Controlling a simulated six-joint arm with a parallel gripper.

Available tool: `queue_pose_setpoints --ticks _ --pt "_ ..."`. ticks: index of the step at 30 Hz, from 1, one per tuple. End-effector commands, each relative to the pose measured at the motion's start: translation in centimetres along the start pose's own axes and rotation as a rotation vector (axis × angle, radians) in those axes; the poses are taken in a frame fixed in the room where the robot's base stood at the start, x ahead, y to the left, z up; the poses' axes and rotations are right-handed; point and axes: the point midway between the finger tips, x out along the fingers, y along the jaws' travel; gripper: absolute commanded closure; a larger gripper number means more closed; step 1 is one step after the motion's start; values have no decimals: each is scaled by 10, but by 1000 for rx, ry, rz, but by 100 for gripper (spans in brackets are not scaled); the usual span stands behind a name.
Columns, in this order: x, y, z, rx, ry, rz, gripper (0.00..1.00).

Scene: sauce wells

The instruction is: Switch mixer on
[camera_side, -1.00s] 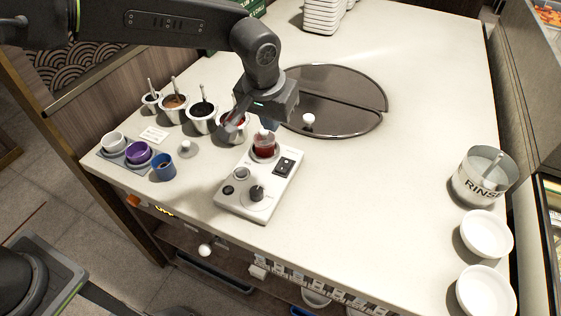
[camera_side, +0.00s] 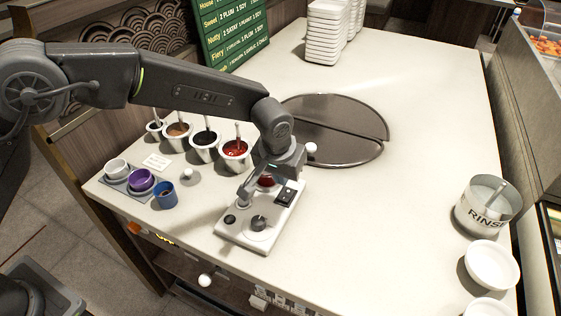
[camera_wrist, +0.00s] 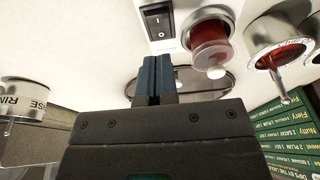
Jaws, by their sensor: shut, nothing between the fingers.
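The mixer (camera_side: 262,237) is a white box on the counter with a dark knob and a round button. Its black rocker switch (camera_side: 286,194) shows beside the red cup; in the wrist view the switch (camera_wrist: 157,21) carries I and O marks. A clear cup of red sauce (camera_wrist: 212,52) sits in the mixer's round holder. My gripper (camera_wrist: 154,62) has its blue fingers shut and empty, with the tips just below the switch in the wrist view. Whether they touch it I cannot tell. In the side view my wrist stands over the mixer and the fingertips are hidden.
Several steel sauce pots with spoons, one red (camera_side: 236,150), stand behind left. White, purple and blue cups (camera_side: 165,198) stand at the left. A round dark plate (camera_side: 345,130) lies behind. The rinse pot (camera_side: 480,215) is far right. The counter right of the mixer is clear.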

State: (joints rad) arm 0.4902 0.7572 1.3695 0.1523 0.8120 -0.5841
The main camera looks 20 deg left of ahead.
Motion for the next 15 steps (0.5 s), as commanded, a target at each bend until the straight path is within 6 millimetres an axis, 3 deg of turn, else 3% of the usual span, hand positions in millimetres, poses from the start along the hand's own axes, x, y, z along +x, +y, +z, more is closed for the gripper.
queue_pose_setpoints --ticks 6,15 --pt "39 0 6 1 -1 -1 100" --pt "59 0 14 1 1 0 100"
